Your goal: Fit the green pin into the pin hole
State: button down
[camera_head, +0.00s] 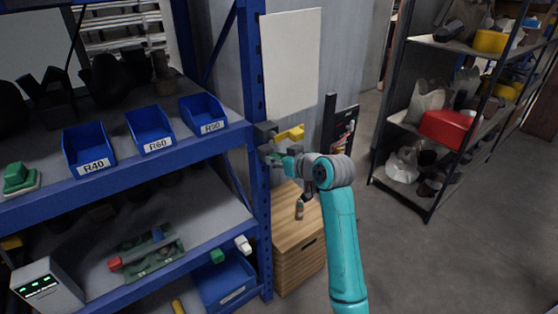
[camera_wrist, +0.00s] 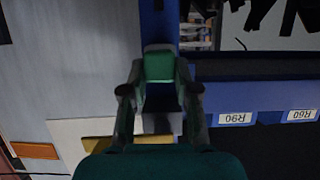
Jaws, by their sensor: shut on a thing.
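The green pin (camera_wrist: 159,67) shows in the wrist view as a green block between my fingertips. My gripper (camera_wrist: 160,74) is shut on it, one finger on each side, and holds it up in front of a blue post. In the head view my gripper (camera_head: 274,156) is beside the blue shelf post, small and partly hidden by its own wrist, so the pin is not clear there. I cannot make out the pin hole in either view.
Blue bins (camera_head: 150,129) stand on the upper shelf at left. A board with red and blue parts (camera_head: 148,254) lies on the lower shelf. A yellow part (camera_head: 291,133) is close by my gripper. A wooden cabinet (camera_head: 299,240) stands below. Open floor lies to the right.

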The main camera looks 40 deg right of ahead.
jog(key=shift+w, duration=0.45)
jog(key=c, duration=0.8)
grip_release()
jog(key=v, duration=1.2)
